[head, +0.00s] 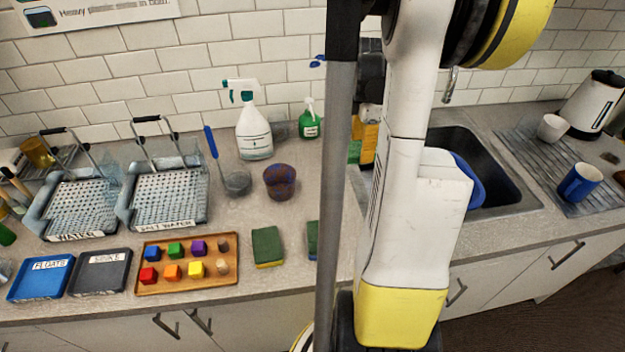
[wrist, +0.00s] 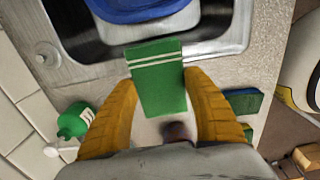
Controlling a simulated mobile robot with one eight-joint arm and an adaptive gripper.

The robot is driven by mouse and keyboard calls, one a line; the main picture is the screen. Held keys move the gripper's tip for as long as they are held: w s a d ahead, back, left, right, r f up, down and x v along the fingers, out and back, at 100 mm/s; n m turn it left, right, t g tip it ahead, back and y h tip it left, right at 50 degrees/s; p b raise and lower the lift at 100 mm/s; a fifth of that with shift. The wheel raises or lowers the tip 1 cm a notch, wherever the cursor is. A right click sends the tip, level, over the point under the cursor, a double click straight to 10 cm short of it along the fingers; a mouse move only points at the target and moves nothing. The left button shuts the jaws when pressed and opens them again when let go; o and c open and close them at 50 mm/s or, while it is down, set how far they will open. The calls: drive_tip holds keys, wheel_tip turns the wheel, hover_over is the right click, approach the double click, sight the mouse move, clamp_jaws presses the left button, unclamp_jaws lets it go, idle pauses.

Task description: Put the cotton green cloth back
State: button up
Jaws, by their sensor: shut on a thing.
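The green cloth (wrist: 158,80), with two white stripes near one end, is between the yellow fingers of my gripper (wrist: 160,84) in the wrist view. My gripper is shut on it. The striped end reaches toward the near rim of the sink (wrist: 205,52). In the head view a small piece of the cloth (head: 354,152) shows beside my yellow gripper (head: 368,136), left of the sink; my arm and a grey pole hide most of it.
A blue tub (wrist: 140,8) is in the sink. Green sponges (head: 267,246) lie at the counter front. A blue mug (head: 579,183) stands on the drainboard.

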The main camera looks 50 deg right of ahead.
drive_tip(key=b, duration=0.3)
hover_over(324, 189)
wheel_tip(324, 189, down, 6)
drive_tip(key=shift+f, duration=0.2)
wheel_tip(324, 189, down, 4)
drive_tip(key=shift+b, duration=0.95)
drive_tip(key=shift+r, duration=0.1)
drive_tip(key=o, duration=1)
